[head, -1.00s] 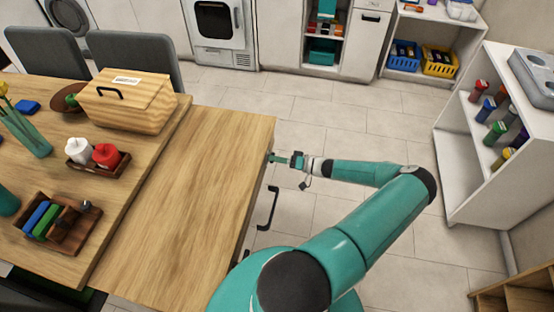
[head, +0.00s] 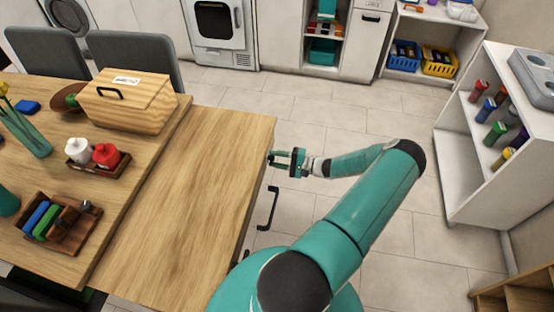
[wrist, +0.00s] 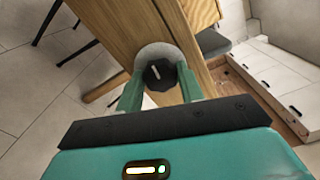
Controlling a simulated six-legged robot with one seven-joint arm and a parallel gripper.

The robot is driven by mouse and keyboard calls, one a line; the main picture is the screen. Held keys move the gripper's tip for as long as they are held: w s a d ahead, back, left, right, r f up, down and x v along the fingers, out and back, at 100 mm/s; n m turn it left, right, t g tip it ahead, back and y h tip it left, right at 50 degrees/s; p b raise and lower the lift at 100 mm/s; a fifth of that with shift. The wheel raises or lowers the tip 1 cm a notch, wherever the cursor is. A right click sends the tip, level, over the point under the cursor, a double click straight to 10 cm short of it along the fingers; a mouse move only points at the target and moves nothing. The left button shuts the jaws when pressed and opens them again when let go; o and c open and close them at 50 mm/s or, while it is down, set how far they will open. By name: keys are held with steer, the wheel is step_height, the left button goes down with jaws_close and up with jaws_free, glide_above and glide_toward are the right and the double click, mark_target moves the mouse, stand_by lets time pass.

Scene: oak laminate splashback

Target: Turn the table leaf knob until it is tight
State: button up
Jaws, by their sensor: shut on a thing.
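The table leaf knob (wrist: 160,74) is black and faceted with a pale mark on its face. It sits on a round grey plate (wrist: 155,52) on the wooden edge of the table leaf (wrist: 120,28). In the wrist view my gripper (wrist: 160,88) has its green fingers on either side of the knob, shut on it. In the head view my gripper (head: 276,160) is at the right edge of the table leaf (head: 190,185), and the knob itself is too small or hidden to make out there.
A black handle (head: 268,208) sticks out below the leaf's right edge. A wooden box (head: 125,105), a sauce caddy (head: 98,160) and a wooden tray (head: 62,225) stand on the table. A white shelf (head: 465,165) stands at the right. The floor between is clear.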

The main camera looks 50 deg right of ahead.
steer(key=m, duration=1.4)
steer(key=shift+m, duration=0.3)
steer(key=m, duration=0.3)
steer(key=shift+w+m, duration=0.1)
steer(key=shift+m, duration=0.2)
steer(key=m, duration=0.3)
steer(key=shift+d+m, duration=0.1)
steer(key=shift+m, duration=0.3)
steer(key=m, duration=0.6)
steer(key=shift+m, duration=0.4)
